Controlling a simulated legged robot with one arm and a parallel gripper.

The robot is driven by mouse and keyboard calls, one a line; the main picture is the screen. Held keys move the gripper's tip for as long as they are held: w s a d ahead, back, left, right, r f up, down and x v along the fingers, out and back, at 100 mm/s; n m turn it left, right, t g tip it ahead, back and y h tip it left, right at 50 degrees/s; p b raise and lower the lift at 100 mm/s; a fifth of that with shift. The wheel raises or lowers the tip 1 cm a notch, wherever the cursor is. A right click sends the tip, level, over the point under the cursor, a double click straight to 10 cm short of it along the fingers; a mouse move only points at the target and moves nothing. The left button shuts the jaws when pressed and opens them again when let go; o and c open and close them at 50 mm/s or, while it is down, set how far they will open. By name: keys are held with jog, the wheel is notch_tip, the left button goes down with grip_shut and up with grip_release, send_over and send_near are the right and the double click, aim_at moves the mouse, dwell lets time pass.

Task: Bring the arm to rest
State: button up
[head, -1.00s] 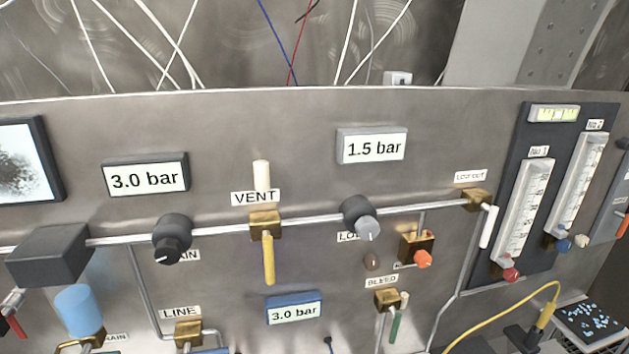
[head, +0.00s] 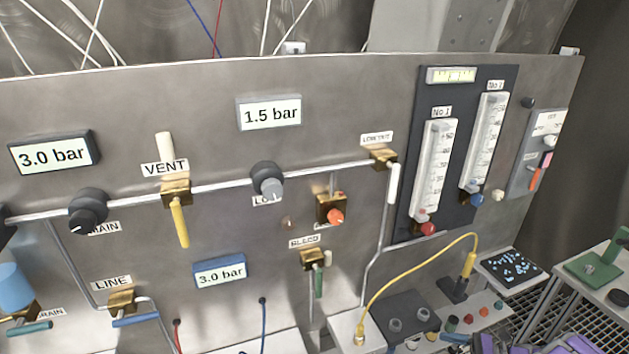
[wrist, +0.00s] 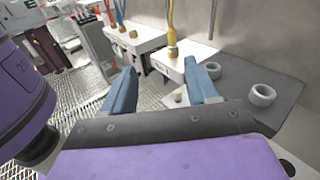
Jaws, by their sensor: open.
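My gripper (wrist: 162,92) shows in the wrist view. Its two blue fingers stand wide apart with nothing between them, so it is open and empty. The fingers point toward white blocks with coloured cables, and I cannot tell the distance to them. In the head view a purple part of my arm (head: 570,342) shows at the bottom right corner, in front of the shelves. The gripper's fingers are not clear in that view.
A steel panel with VENT valve (head: 180,225), pressure displays (head: 270,113) and flow meters (head: 434,170) fills the head view. A yellow cable (head: 410,262) arches over a dark plate (head: 402,312). A green device (head: 597,265) stands on a table at right. Two grey rings (wrist: 262,94) are near the right finger.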

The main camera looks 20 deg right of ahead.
jog(key=w+a+r+n+g+h, duration=0.15)
jog(key=a+r+n+g, duration=0.35)
jog(key=a+r, duration=0.5)
jog(key=w+a+r+n+g, duration=0.3)
jog(key=a+r+n+g, duration=0.3)
jog(key=a, duration=0.6)
jog(key=s+a+r+n+g+h, duration=0.1)
jog(key=s+a+r+n+h, duration=0.25)
jog(key=s+a, duration=0.2)
jog(key=s+a+r+n+g+h, duration=0.1)
jog(key=s+a+r+n+h, duration=0.15)
jog(key=s+a+r, duration=0.35)
jog(key=s+a+n+t+h, duration=0.1)
jog(key=s+n+h, duration=0.5)
jog(key=s, duration=0.7)
jog(key=shift+s+a+f+n+t+h, duration=0.2)
jog(key=shift+s+f+n+t+h, duration=0.15)
jog(key=shift+n+t+h, duration=0.1)
jog(key=shift+d, duration=0.1)
